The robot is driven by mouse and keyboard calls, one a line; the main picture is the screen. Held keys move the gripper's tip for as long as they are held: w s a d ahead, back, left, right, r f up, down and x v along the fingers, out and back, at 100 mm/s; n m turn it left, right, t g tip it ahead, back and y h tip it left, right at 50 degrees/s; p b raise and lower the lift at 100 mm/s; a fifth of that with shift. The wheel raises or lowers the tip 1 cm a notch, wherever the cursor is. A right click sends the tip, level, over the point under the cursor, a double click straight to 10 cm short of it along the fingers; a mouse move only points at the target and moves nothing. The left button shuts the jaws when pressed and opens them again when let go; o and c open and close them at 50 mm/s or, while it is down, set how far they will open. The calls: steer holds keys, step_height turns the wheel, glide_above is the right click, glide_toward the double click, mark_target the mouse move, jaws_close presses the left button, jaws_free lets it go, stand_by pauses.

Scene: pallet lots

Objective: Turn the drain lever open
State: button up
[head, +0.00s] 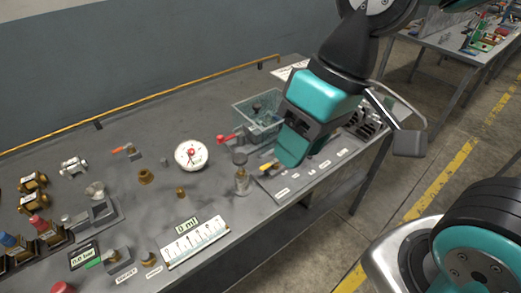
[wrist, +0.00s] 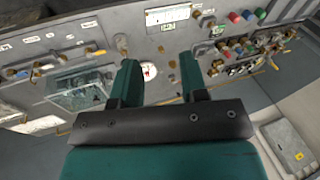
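My gripper (head: 292,148) hangs above the right part of the grey bench, in front of the clear bin. In the wrist view my gripper (wrist: 160,72) shows two teal fingers spread apart with nothing between them. A lever with a red handle (head: 227,139) lies beside the bin, left of my gripper and apart from it. A smaller lever with an orange handle (head: 122,149) is farther left on the bench. I see no label marking either as the drain lever. A white round gauge (head: 191,154) stands between these two levers and appears between my fingers in the wrist view (wrist: 149,70).
A glass cylinder (head: 241,179) stands in front of the red-handled lever. The clear bin (head: 243,106) is behind it. A scale plate (head: 195,242) and brass fittings (head: 146,177) occupy the bench's front and middle. A yellow rail (head: 150,101) runs along the back edge.

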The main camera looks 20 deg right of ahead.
steer(key=w+d+f+m+h, duration=0.1)
steer(key=w+f+m, duration=0.1)
steer(key=w+m, duration=0.4)
steer(key=w+d+f+m+h, duration=0.1)
steer(key=w+f+m, duration=0.25)
steer(key=w, duration=0.45)
steer(key=m+h+b, duration=0.1)
steer(key=m+h, duration=0.1)
steer(key=m, duration=0.8)
glide_above(266, 166)
step_height(266, 166, down, 6)
step_height(266, 166, down, 18)
steer(key=p, duration=0.3)
steer(key=shift+r, duration=0.2)
jaws_close()
